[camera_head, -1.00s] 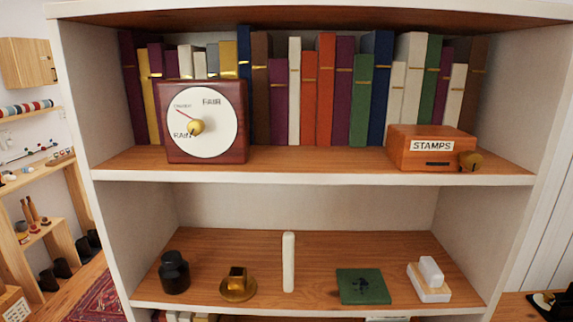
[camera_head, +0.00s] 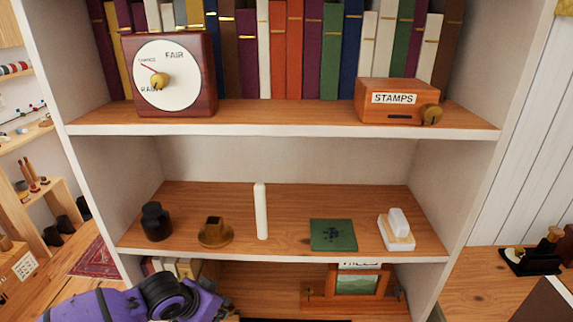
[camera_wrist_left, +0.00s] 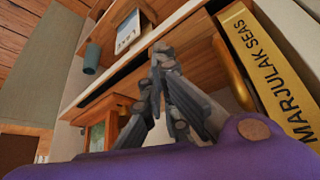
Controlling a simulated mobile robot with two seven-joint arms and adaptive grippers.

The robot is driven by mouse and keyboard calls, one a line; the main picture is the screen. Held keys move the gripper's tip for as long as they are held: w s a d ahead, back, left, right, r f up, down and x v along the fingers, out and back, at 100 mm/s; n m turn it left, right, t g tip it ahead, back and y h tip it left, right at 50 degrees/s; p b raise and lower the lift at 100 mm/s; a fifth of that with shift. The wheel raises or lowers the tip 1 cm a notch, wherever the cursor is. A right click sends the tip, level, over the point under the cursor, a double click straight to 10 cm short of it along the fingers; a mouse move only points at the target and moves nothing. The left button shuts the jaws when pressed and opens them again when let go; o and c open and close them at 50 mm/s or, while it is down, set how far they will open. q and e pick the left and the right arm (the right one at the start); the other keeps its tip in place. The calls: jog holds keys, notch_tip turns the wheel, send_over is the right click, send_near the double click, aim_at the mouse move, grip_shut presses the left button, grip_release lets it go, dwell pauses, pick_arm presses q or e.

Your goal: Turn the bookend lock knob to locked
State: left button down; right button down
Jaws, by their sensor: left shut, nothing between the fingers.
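I cannot tell for sure which part is the bookend lock knob. A brass piece (camera_head: 214,233) with an upright stub stands on the middle shelf. In the left wrist view a curved brass-coloured part (camera_wrist_left: 233,76) is right of my left gripper (camera_wrist_left: 162,55), beside a yellow book (camera_wrist_left: 268,75). My left gripper is shut and empty. In the head view my purple left arm is low at left, before the lower shelf; its fingertips are unclear.
A barometer (camera_head: 172,75) stands by a row of books on the upper shelf. The middle shelf holds a black jar (camera_head: 156,221), white post (camera_head: 261,211), green tile (camera_head: 333,235) and white block (camera_head: 397,230). A framed picture (camera_head: 357,284) and books (camera_head: 180,266) occupy the lower shelf.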

aim_at(230, 311)
pick_arm(q)
notch_tip(230, 311, down, 2)
jog(key=shift+f, duration=0.25)
jog(key=shift+w+d, duration=0.1)
jog(key=shift+w, duration=0.45)
dwell(1.1)
